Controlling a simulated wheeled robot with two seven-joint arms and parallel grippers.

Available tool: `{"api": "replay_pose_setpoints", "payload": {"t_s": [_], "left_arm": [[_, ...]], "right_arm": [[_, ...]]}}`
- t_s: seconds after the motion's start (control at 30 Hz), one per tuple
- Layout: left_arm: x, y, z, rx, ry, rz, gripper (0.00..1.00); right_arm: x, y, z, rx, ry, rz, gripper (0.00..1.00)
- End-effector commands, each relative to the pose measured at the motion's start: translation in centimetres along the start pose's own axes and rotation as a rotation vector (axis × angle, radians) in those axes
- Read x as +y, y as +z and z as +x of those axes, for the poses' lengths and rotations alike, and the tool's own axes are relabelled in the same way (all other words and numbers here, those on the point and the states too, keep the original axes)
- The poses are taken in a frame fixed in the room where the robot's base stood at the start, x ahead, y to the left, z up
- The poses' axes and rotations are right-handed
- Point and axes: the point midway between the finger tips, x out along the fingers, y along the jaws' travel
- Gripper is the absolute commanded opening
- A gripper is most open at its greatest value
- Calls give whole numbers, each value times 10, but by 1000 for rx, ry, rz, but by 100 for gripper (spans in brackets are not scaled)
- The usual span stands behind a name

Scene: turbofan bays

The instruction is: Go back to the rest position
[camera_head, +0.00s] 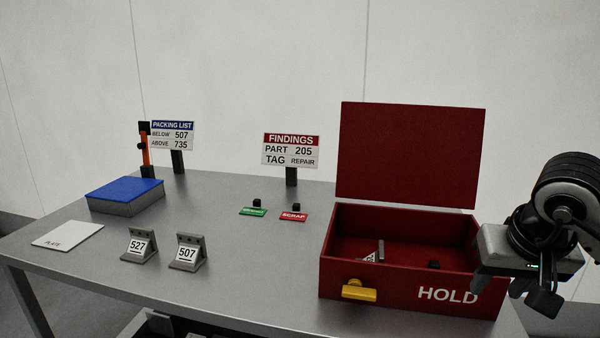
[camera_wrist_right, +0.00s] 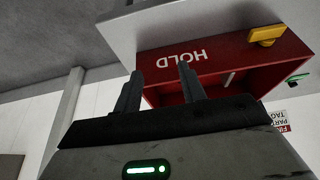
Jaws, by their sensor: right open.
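My right gripper (camera_head: 530,295) is at the right edge of the head view, beside the right end of the red HOLD box (camera_head: 400,285). Its two fingers are apart and empty, as the right wrist view (camera_wrist_right: 160,92) also shows. The HOLD box is open, with its red lid (camera_head: 410,155) raised upright and a yellow latch (camera_head: 359,291) on its front. Inside lie a grey part stand (camera_head: 379,252), its number not readable, and a small black knob (camera_head: 434,264), its base hidden. My left gripper is not in view.
On the grey table (camera_head: 250,270) are part stands 527 (camera_head: 139,246) and 507 (camera_head: 187,252), a green tag (camera_head: 253,211), a red SCRAP tag (camera_head: 293,216), a blue-topped block (camera_head: 125,193) and a white plate (camera_head: 67,235). The FINDINGS sign (camera_head: 291,150) and PACKING LIST sign (camera_head: 173,136) stand behind.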

Motion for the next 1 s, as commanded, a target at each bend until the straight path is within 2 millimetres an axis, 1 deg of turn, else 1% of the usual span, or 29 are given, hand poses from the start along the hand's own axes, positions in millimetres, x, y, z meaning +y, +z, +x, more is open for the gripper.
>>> {"api": "replay_pose_setpoints", "payload": {"t_s": [0.03, 0.17, 0.3, 0.37, 0.47, 0.57, 0.67, 0.7, 0.77, 0.8, 0.83, 0.87, 0.9, 0.93, 0.97, 1.0], "left_arm": [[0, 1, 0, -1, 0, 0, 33], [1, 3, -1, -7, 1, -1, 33], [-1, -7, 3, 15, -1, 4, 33], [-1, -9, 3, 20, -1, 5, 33], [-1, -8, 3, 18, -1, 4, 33], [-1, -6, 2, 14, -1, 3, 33], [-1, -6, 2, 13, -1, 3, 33], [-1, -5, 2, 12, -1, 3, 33], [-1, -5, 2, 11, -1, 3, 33], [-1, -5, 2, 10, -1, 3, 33], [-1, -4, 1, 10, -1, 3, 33], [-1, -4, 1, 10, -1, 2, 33], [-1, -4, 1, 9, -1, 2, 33], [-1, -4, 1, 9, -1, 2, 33], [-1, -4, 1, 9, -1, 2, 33], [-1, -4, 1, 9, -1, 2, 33]], "right_arm": [[-10, 6, 6, -23, -40, 10, 41], [-34, 21, 16, -84, -146, 49, 41], [-65, 43, 25, -176, -277, 110, 41], [-80, 54, 28, -228, -341, 146, 41], [-108, 75, 29, -337, -461, 228, 41], [-141, 102, 24, -504, -605, 353, 41], [-183, 134, 5, -794, -790, 581, 41], [-201, 145, -9, -975, -874, 728, 41], [-221, 151, -34, -1296, -971, 994, 41], [-227, 146, -47, -1528, -1008, 1189, 41], [-228, 140, -53, -1708, -1017, 1339, 41], [-227, 131, -55, -1892, -1010, 1493, 41], [-221, 118, -52, -2144, -974, 1702, 41], [-214, 109, -43, -2336, -926, 1859, 41], [-205, 101, -30, 2220, 751, -1767, 41], [-192, 96, -6, 2024, 528, -1608, 41]]}}
